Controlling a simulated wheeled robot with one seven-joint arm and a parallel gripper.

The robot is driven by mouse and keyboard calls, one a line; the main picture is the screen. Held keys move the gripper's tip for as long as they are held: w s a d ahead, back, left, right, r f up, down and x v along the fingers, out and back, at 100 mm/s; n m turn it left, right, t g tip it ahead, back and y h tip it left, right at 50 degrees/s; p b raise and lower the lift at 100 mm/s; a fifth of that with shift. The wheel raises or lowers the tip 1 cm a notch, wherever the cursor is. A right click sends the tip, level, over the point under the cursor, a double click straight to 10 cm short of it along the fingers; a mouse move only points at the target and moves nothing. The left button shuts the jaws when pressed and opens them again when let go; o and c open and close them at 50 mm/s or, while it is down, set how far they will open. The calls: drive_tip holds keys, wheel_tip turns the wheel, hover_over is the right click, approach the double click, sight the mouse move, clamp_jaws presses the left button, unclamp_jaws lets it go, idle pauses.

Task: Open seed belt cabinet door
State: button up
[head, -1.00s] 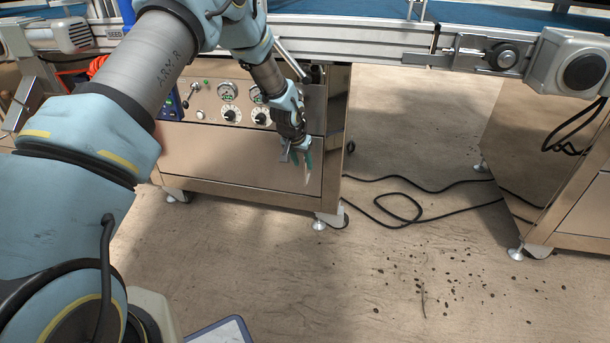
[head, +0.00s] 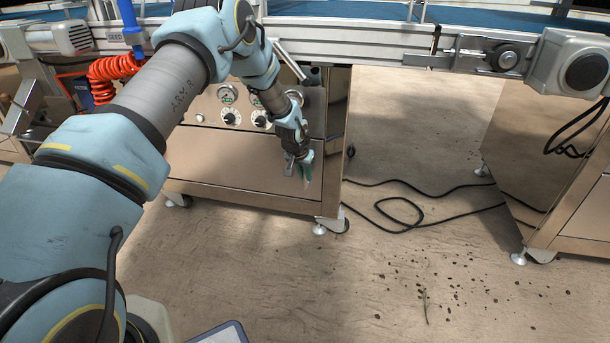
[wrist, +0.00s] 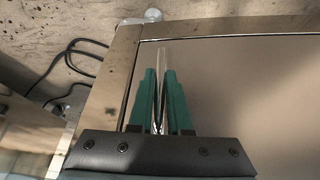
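The cabinet door (head: 235,165) is a brushed metal panel on the cabinet under the conveyor, below a row of gauges. It sits flush in its frame and looks closed. My gripper (head: 305,172) is at the door's right side. In the wrist view, the green fingers of my gripper (wrist: 160,80) are close together with a thin shiny upright handle (wrist: 162,57) between them. The handle sticks out past the fingertips. The fingers look shut on it, and they hide most of it. The door's frame edge (wrist: 118,75) runs just left of the handle.
A gauge panel (head: 230,108) is above the door, and the conveyor rail (head: 350,40) crosses over it. Black cables (head: 400,208) lie on the floor to the right. A second metal cabinet (head: 535,150) stands further right. The floor between the cabinets is otherwise open.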

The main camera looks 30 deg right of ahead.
clamp_jaws()
idle(0.7)
idle(0.3)
